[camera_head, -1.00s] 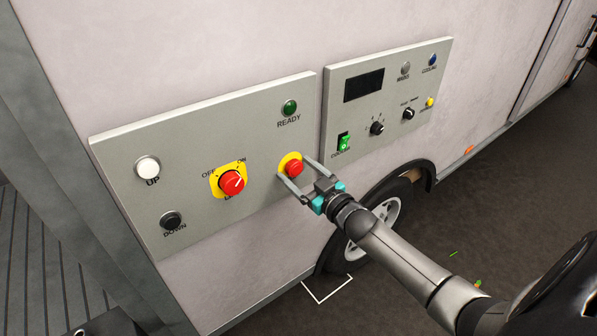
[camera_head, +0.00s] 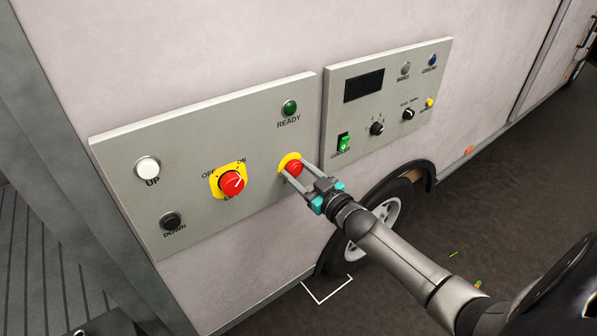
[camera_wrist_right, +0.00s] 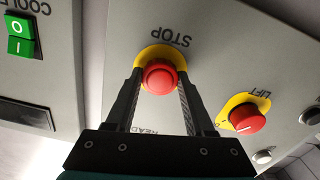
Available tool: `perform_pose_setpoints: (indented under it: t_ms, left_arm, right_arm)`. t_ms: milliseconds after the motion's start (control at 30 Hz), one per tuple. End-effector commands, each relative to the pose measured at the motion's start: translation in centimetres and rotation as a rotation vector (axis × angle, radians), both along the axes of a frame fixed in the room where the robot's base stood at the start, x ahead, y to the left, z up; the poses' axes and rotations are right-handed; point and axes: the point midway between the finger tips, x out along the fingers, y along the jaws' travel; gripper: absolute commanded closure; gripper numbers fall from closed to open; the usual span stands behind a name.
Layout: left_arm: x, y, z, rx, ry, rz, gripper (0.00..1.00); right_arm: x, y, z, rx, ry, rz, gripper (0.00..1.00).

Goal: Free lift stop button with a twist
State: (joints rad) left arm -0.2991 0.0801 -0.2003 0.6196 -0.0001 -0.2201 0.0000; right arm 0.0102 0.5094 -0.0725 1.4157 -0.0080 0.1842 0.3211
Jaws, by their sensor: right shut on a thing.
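The red stop button (camera_head: 294,168) sits on a yellow disc on the left grey panel, below the green READY lamp. My right gripper (camera_head: 298,174) is at the button, its two fingers closed in on either side of the red cap. In the right wrist view the red stop button (camera_wrist_right: 159,77) shows between the fingertips of my right gripper (camera_wrist_right: 160,80), under the upside-down word STOP. Whether the button is pushed in or out cannot be told. My left gripper is not in view.
The red LIFT rotary switch (camera_head: 231,182) on a yellow plate is left of the stop button. A white UP button (camera_head: 147,168) and black DOWN button (camera_head: 171,221) are further left. A second panel (camera_head: 388,97) with a green switch (camera_head: 344,143) is to the right.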

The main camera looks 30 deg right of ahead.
Motion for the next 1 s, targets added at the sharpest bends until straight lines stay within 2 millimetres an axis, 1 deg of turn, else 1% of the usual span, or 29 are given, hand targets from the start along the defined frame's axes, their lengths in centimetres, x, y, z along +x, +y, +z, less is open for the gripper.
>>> perform_pose_setpoints:
  t_ms: [267,467,733,1000]
  left_arm:
    - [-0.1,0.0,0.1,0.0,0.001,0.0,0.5]
    - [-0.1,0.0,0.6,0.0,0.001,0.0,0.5]
    - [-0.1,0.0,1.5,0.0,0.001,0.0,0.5]
    - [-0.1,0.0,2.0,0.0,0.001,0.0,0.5]
  right_arm:
    - [0.0,0.1,0.0,0.014,0.001,0.002,1.0]
    - [0.0,0.1,0.1,0.091,0.008,0.002,1.0]
    - [0.0,0.0,0.1,0.292,0.024,0.001,1.0]
    - [0.0,0.0,0.0,0.505,0.04,0.0,1.0]
